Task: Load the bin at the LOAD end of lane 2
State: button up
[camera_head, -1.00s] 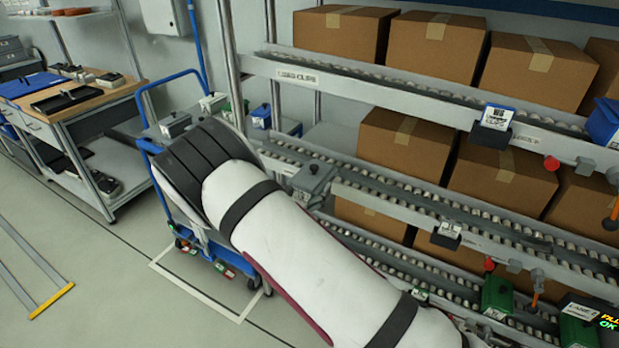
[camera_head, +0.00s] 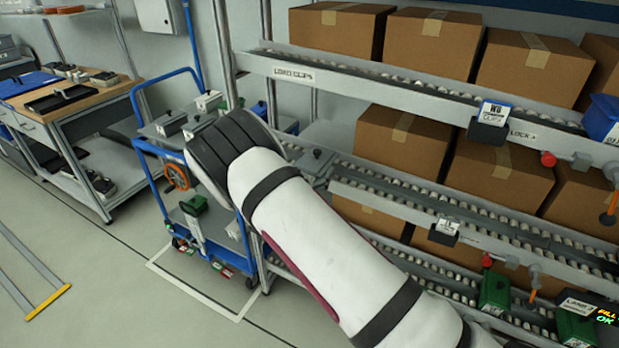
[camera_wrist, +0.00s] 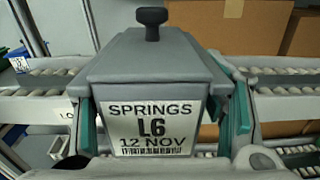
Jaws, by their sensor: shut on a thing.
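A grey lidded bin (camera_wrist: 151,60) with a black knob and a label reading SPRINGS L6 12 NOV fills the middle of the wrist view. My gripper (camera_wrist: 162,120) is shut on it, with teal fingers at its left and right sides. In the head view a grey bin (camera_head: 314,166) with a dark knob shows just beyond my arm, at the left end of the middle roller lane (camera_head: 440,195); my gripper is hidden there. I cannot tell whether the bin touches the lane. The upper lane bears a LOAD CLIPS label (camera_head: 293,74).
A blue cart (camera_head: 150,146) carrying grey bins and a green bin (camera_head: 194,205) stands left of the rack. Brown cartons (camera_head: 402,138) line the back of the lanes.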

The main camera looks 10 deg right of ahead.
jog(key=b+x, duration=0.4)
jog(key=x, duration=0.7)
jog(key=shift+a, duration=0.1)
jog(key=shift+a+f+b, duration=0.1)
jog(key=shift+f+b, duration=0.4)
jog(key=shift+f, duration=0.2)
jog(key=shift+f, duration=0.35)
jog(key=o, duration=1.8)
jog(key=shift+s+f, duration=0.1)
jog(key=shift+f, duration=0.05)
jog(key=shift+s+a, duration=0.1)
jog(key=v, duration=1.1)
jog(key=shift+s+a, duration=0.25)
dwell(1.6)
